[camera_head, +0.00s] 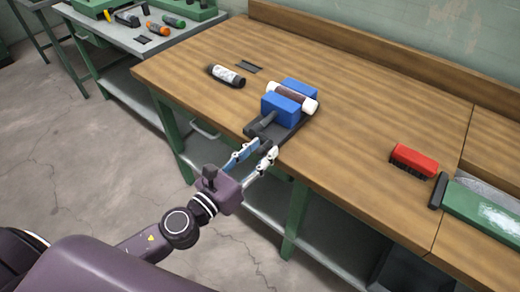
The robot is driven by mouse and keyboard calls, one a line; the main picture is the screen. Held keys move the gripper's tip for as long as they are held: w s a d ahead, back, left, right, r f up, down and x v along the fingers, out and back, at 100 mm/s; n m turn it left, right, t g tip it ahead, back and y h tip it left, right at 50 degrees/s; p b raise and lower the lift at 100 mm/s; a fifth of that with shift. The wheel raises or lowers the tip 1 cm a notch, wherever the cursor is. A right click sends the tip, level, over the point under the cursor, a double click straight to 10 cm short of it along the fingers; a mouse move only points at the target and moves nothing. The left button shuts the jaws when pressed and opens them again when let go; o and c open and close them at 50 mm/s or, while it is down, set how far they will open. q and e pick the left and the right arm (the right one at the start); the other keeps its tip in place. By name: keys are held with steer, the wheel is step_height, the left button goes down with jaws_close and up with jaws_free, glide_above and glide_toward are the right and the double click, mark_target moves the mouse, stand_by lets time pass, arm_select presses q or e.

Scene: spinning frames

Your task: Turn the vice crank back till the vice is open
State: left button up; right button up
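The vice has two blue jaws (281,109) on a dark base near the front edge of the workbench. A brown and white cylinder (292,97) lies between the jaws, and I cannot tell how tightly they press on it. The dark crank (264,146) is at the vice's front end, by the bench edge. My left gripper (264,148) reaches up to it from below left. Its two fingers stand apart, one on each side of the crank's dark end. Whether they press on it is too small to tell. My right gripper is not in view.
A dark bottle with a white label (227,76) lies left of the vice. A side table (141,38) with several tools stands at the back left. The bench middle is clear.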

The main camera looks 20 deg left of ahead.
arm_select(q)
steer(key=shift+c, duration=0.6)
jaws_close()
